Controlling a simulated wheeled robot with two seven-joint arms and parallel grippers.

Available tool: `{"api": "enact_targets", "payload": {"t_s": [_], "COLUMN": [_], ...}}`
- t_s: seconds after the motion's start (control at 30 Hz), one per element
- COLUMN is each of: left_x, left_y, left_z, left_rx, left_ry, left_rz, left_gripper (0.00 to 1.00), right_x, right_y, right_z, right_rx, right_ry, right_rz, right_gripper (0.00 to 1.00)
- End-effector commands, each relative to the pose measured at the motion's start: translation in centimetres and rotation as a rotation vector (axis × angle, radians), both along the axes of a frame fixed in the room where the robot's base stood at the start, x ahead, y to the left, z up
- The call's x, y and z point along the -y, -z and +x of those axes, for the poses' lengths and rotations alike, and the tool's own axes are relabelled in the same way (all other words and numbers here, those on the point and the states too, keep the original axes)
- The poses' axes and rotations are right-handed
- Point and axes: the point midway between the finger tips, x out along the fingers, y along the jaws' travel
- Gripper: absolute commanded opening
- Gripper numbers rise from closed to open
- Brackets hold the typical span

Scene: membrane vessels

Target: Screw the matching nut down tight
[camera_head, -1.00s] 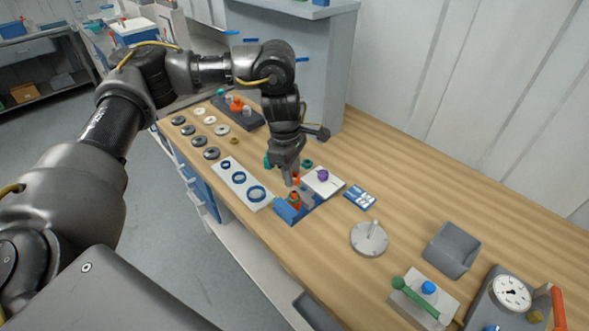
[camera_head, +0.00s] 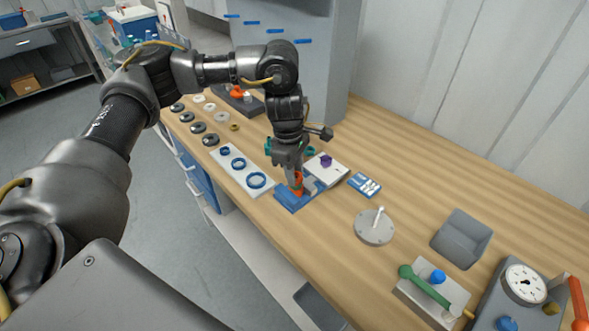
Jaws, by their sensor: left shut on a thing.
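My left gripper (camera_head: 294,178) points down over the blue fixture (camera_head: 290,203) on the wooden bench. It is shut on a small orange part (camera_head: 299,184), most likely a nut, at the top of the fixture. The fingers hide much of that part, so I cannot tell how it sits on any thread. A purple nut (camera_head: 326,160) lies on a white plate (camera_head: 336,174) just right of the fixture. A teal part (camera_head: 269,147) shows partly behind the gripper. My right gripper is not in view.
A white board with blue rings (camera_head: 257,181) lies left of the fixture. Dark discs (camera_head: 211,140) stand in a row farther left.

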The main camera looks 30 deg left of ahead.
Motion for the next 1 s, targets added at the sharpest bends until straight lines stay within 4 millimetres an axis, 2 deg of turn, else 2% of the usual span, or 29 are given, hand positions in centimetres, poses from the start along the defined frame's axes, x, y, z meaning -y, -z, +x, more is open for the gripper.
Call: {"api": "enact_targets", "payload": {"t_s": [0.1,0.13,0.3,0.67,0.77,1.0], "left_x": [0.0,0.0,0.0,-0.1,-0.2,-0.8], "left_y": [0.0,0.0,0.0,-0.6,-1.9,-6.7], "left_z": [0.0,0.0,0.0,0.1,0.1,0.1], "left_rx": [0.0,0.0,0.0,0.003,0.005,0.006], "left_ry": [0.0,0.0,0.0,0.0,-0.001,0.0], "left_rz": [0.0,0.0,0.0,0.0,0.0,0.001], "left_gripper": [0.1,0.34,0.56,0.57,0.57,0.57], "right_x": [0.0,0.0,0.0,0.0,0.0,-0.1], "right_y": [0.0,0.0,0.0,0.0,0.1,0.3], "right_z": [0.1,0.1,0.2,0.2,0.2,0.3], "right_rx": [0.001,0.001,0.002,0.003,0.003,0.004], "right_ry": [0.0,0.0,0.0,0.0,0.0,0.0], "right_rz": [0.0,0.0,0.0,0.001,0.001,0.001], "right_gripper": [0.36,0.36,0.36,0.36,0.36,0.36]}}
